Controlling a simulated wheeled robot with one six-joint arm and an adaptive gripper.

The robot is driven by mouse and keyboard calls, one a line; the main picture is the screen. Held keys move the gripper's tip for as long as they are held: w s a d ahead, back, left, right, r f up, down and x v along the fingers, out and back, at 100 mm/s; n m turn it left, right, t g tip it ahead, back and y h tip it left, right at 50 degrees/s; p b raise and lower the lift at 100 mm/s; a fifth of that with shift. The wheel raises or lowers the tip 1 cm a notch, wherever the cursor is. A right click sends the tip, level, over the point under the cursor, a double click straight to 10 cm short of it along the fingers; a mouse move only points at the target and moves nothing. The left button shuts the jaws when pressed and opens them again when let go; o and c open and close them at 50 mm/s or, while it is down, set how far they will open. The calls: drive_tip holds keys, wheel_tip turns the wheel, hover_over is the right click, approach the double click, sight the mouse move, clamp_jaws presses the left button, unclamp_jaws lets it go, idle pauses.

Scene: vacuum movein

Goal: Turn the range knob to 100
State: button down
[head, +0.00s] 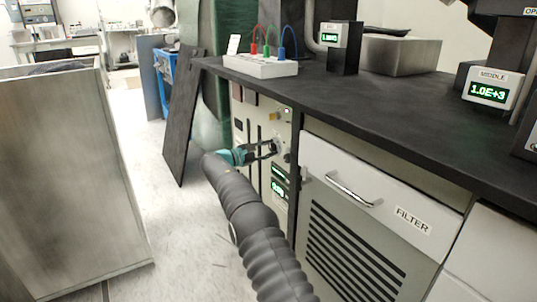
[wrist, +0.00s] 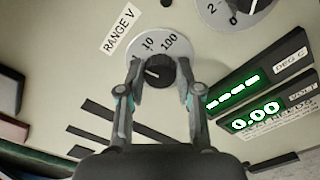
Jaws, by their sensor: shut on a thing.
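The range knob (wrist: 160,73) is small, black and ridged. It sits on a light round dial marked 10 and 100, beside a label reading RANGE V (wrist: 122,31). A pale pointer mark on the knob seems to face left, below the 10, not at the 100. My gripper (wrist: 160,78) has one finger on each side of the knob and is shut on it. In the head view my gripper (head: 264,150) reaches the upper part of the beige instrument panel (head: 238,112); the knob is hard to make out there.
Another dial (wrist: 240,10) is at the upper right of the wrist view. Two green displays (wrist: 255,115) beside the right finger show dashes and 0.00. The dark bench top (head: 400,110) overhangs the panel. A FILTER drawer (head: 375,190) is to the right.

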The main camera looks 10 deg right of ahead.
drive_tip(key=m+b, duration=0.2)
drive_tip(key=m, duration=0.1)
drive_tip(key=shift+f+m, duration=0.1)
drive_tip(key=shift+m, duration=0.3)
drive_tip(key=m+b, duration=0.1)
drive_tip(key=m, duration=0.2)
drive_tip(key=shift+m, duration=0.3)
drive_tip(key=m, duration=0.4)
drive_tip(key=shift+m, duration=2)
drive_tip(key=c, duration=0.8)
unclamp_jaws()
drive_tip(key=shift+o, duration=0.2)
drive_tip(key=shift+a, duration=0.1)
